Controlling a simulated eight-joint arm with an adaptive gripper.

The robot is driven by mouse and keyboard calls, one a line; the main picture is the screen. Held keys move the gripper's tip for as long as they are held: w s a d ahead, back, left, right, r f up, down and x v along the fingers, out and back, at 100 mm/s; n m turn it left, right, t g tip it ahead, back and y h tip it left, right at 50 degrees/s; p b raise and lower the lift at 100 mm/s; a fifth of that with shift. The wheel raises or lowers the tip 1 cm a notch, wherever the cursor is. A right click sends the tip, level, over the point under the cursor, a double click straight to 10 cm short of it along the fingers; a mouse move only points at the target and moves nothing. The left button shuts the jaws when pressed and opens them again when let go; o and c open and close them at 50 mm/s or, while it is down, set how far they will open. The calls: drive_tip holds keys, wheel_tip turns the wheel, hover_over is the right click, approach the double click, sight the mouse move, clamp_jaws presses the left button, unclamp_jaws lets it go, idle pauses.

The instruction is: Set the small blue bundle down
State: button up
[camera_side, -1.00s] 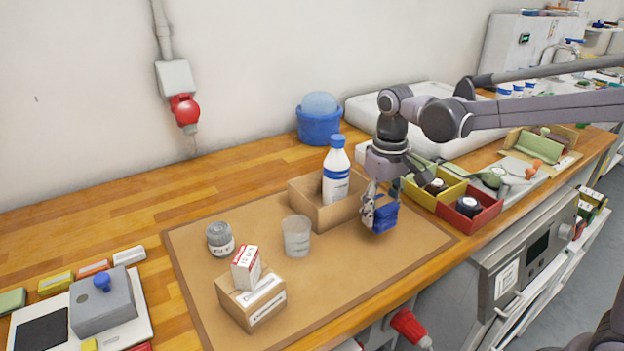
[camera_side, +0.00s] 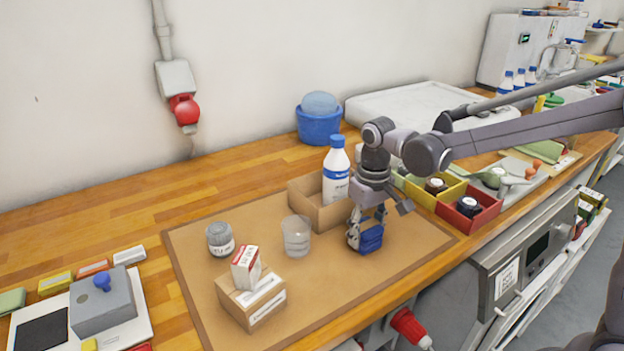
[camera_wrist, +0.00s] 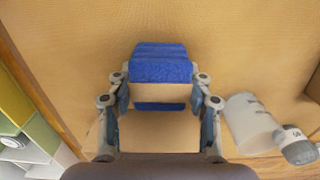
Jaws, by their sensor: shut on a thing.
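The small blue bundle (camera_side: 370,238) is between the fingers of my gripper (camera_side: 366,228), low over the brown mat (camera_side: 335,275). I cannot tell whether its underside touches the mat. In the wrist view the bundle (camera_wrist: 162,67) is folded blue cloth with a pale band around it. The fingers of my gripper (camera_wrist: 162,92) are shut on it from both sides. Its underside is hidden.
A clear cup (camera_side: 296,238) stands left of the bundle. An open cardboard box (camera_side: 306,205) with a white bottle (camera_side: 336,172) is behind. A red bin (camera_side: 470,222) is to the right. Bare mat lies in front.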

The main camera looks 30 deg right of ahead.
drive_tip(key=o, duration=1.2)
drive_tip(key=shift+c, duration=0.2)
wheel_tip(320, 180, up, 12)
drive_tip(key=t, duration=0.3)
approach(367, 225)
drive_tip(key=s+d, duration=0.4)
drive_tip(key=s, duration=0.1)
drive_tip(key=s+d+f+t, duration=0.1)
drive_tip(key=s+f+t, duration=0.2)
drive_tip(key=s+f, duration=0.1)
drive_tip(key=shift+s+d+t, duration=0.4)
drive_tip(key=shift+s, duration=0.4)
drive_tip(key=shift+o, duration=0.7)
drive_tip(key=shift+s+d+f, duration=0.1)
drive_tip(key=shift+s+f, duration=0.15)
drive_tip(key=shift+f, duration=0.15)
